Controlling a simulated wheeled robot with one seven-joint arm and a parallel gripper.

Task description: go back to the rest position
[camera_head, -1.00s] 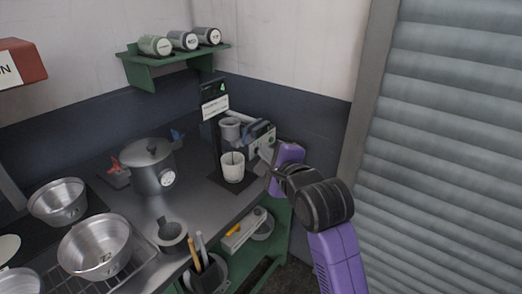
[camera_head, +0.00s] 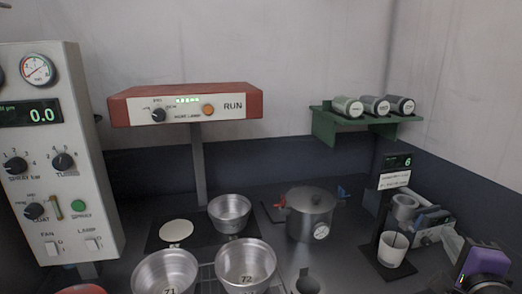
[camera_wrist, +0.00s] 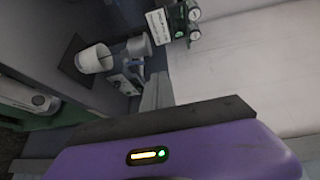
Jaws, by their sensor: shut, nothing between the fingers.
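My gripper (camera_head: 453,242) is at the lower right edge of the head view, to the right of the white cup, with its purple housing partly cut off by the frame. Its two grey fingers also show in the wrist view (camera_wrist: 157,92), together and with nothing between them, in front of the purple housing and dark plate. The gripper is shut, empty and apart from the cup. The rest of my arm is mostly outside the head view.
The white cup (camera_head: 392,250) stands on a dark pad beside a grey device (camera_head: 430,225). A lidded pot (camera_head: 311,214), several metal pans (camera_head: 245,268) and a red lamp unit (camera_head: 186,105) are to the left. A green shelf (camera_head: 366,118) holds jars.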

